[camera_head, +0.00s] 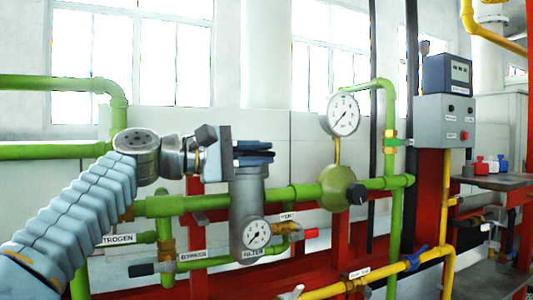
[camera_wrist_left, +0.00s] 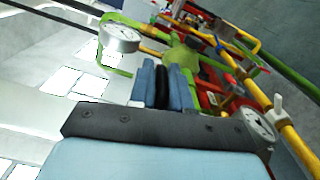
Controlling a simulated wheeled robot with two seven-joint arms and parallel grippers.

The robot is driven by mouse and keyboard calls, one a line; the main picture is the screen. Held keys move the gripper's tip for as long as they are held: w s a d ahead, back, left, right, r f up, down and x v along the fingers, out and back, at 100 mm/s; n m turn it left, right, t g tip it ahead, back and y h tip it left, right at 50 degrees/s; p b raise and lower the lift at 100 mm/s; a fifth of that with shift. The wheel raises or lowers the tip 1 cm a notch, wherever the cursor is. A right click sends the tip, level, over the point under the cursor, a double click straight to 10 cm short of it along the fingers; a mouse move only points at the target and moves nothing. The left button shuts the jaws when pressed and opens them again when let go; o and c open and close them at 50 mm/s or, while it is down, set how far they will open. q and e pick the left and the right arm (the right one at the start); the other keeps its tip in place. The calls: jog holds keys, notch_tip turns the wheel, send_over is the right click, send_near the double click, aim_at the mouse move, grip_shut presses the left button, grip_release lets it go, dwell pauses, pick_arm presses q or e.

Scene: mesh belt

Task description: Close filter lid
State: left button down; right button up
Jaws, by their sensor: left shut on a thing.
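The filter is a grey upright cylinder (camera_head: 247,200) on the green pipe, with a round gauge (camera_head: 257,234) and a FILTER label low on its front. My left gripper (camera_head: 258,153) is level at the filter's top, its blue fingers one above the other. It is shut on a dark bar, which looks like the lid's handle. In the left wrist view the black handle (camera_wrist_left: 163,86) shows between the blue fingers (camera_wrist_left: 164,84). The lid itself is mostly hidden by the fingers; I cannot tell whether it is fully seated. My right gripper is not in view.
A large pressure gauge (camera_head: 342,114) and a green round regulator (camera_head: 336,188) with a black knob stand right of the filter. A grey control box (camera_head: 445,120) is further right. A red-handled valve (camera_head: 311,233) and yellow pipe (camera_head: 405,265) lie lower right.

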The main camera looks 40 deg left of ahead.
pick_arm(q)
jog(key=shift+d+f, duration=0.1)
jog(key=shift+f, duration=0.4)
jog(key=c, duration=1.2)
grip_release()
jog(key=shift+r, duration=0.1)
jog(key=shift+o, duration=0.2)
jog(key=shift+r, duration=0.1)
notch_tip(320, 180, up, 4)
jog(key=shift+f+p, duration=0.1)
jog(key=shift+p, duration=0.95)
jog(key=s+d+r+p, duration=0.2)
jog(key=s+d+r, duration=0.7)
jog(key=s, duration=0.1)
jog(key=shift+s+p, duration=0.25)
jog(key=shift+p, duration=0.1)
